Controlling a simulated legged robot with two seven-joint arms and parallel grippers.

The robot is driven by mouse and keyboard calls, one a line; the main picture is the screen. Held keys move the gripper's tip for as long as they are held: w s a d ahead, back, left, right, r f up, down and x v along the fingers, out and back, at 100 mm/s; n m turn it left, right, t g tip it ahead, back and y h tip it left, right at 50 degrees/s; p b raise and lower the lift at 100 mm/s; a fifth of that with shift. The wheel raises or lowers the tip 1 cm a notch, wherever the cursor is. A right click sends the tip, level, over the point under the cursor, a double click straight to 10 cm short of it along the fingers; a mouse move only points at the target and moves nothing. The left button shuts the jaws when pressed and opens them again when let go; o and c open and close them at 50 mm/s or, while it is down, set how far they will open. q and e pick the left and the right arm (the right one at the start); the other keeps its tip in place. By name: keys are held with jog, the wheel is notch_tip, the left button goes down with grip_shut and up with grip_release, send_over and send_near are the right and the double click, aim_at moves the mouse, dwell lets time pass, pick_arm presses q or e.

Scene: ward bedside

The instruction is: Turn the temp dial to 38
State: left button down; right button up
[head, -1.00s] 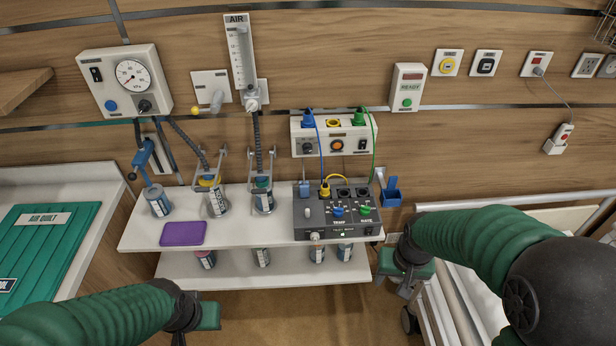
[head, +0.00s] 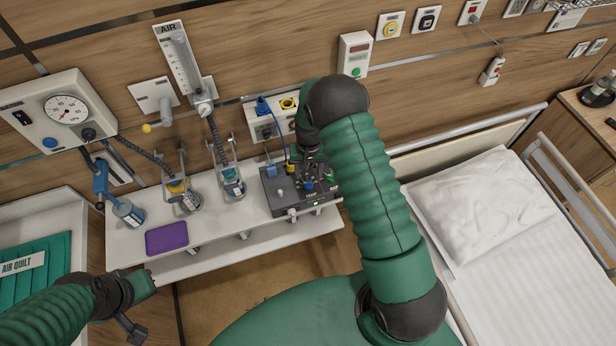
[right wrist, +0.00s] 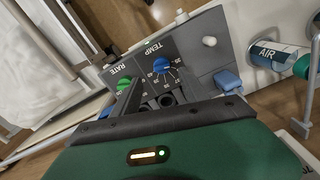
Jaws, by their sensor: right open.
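The blue temp dial (head: 308,185) is on the dark sloped face of the control box (head: 283,199), beside the green rate dial (head: 330,180). In the right wrist view the temp dial (right wrist: 160,66) sits below the TEMP label with a number scale around it; its exact setting is too small to read. My right gripper (head: 310,157) is above the back of the box, partly hidden by my arm. In the right wrist view its open jaws (right wrist: 158,90) are near the temp dial, apparently not around it. My left gripper (head: 137,304) is low at the left, away from the box.
The box stands on a white shelf (head: 215,232) with a purple pad (head: 166,238) and several canisters to its left. A socket unit (head: 262,122) with cables is behind it. The bed (head: 520,255) is at the right.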

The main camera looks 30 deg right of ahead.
aim_at(307, 182)
jog(key=f, duration=0.3)
jog(key=f+p, duration=0.1)
jog(key=f, duration=0.1)
jog(key=shift+w+a+f, duration=0.3)
jog(key=shift+w+a, duration=0.05)
jog(key=shift+s+f, duration=0.1)
jog(key=shift+f, duration=0.15)
jog(key=shift+s+d+f, duration=0.15)
jog(key=shift+s+d, duration=0.1)
jog(key=shift+s, duration=0.05)
jog(key=shift+w+d+f, duration=0.1)
jog(key=shift+w, duration=0.05)
jog(key=c, duration=0.4)
jog(key=shift+w, duration=0.1)
grip_shut()
